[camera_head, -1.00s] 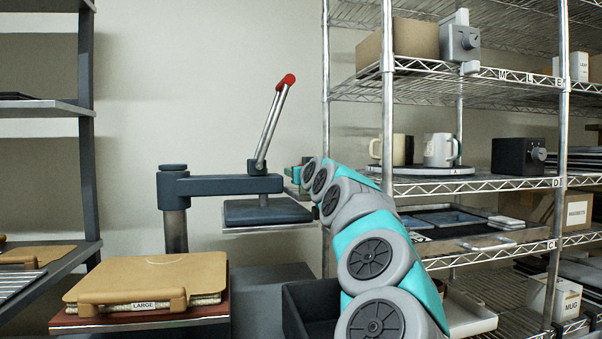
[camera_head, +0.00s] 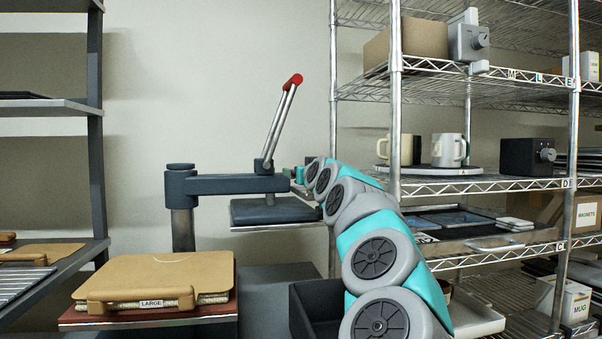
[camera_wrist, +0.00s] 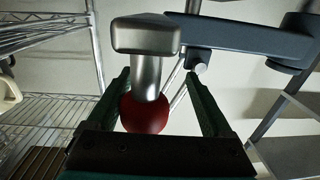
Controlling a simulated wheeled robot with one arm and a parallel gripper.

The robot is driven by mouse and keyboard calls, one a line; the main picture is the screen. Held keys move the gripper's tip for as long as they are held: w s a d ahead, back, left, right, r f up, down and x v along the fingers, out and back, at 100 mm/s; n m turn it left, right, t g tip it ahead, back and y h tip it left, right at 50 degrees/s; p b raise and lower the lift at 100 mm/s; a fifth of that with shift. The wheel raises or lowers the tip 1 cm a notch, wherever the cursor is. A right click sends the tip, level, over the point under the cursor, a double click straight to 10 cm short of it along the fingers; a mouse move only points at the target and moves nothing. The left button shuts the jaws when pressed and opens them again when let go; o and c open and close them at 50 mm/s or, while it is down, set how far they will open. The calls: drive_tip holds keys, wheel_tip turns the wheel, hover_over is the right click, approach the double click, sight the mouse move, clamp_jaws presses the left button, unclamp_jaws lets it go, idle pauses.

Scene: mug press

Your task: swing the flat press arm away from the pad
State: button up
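A lever of two metal rods with a red grip (camera_head: 293,80) rises from the arm's right end. My gripper (camera_head: 298,176) is at that end, small and partly hidden in the head view. In the wrist view my gripper (camera_wrist: 157,76) is open, its fingers on either side of a metal post with a block head (camera_wrist: 146,35), with gaps visible.
A wire rack (camera_head: 440,188) with mugs (camera_head: 448,150) and boxes stands close on the right of my arm. A tan board labelled LARGE (camera_head: 155,278) lies at the lower left. A black bin (camera_head: 318,310) is below the press. Dark shelving (camera_head: 95,150) stands at far left.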

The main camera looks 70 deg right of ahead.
drive_tip(key=shift+s+a, duration=0.4)
drive_tip(key=b+v, duration=0.1)
drive_tip(key=v, duration=0.5)
drive_tip(key=shift+s+a, duration=0.15)
drive_tip(key=shift+a, duration=0.2)
idle(0.5)
